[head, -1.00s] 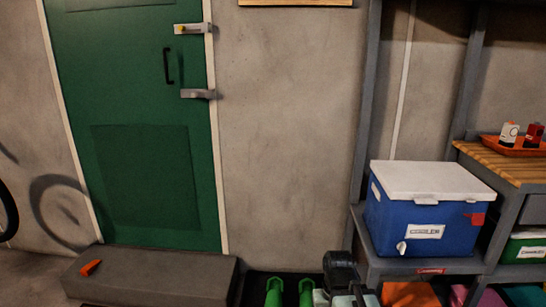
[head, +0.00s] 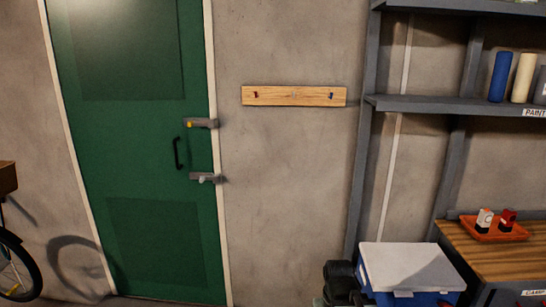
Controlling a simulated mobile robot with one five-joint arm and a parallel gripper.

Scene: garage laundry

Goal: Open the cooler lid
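The cooler (head: 364,283) is blue with a white lid (head: 410,266). It stands at the bottom right of the head view, and the lid looks shut, lying flat on top. Most of the cooler's front is cut off by the lower frame edge. The fingers cannot be made out.
A grey shelf unit (head: 440,104) rises behind the cooler, with rolls on it. To the right is a wooden-topped bench (head: 485,255) with an orange tray (head: 492,231). A green door (head: 145,150) is at left. A wooden hook board (head: 293,96) hangs on the wall.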

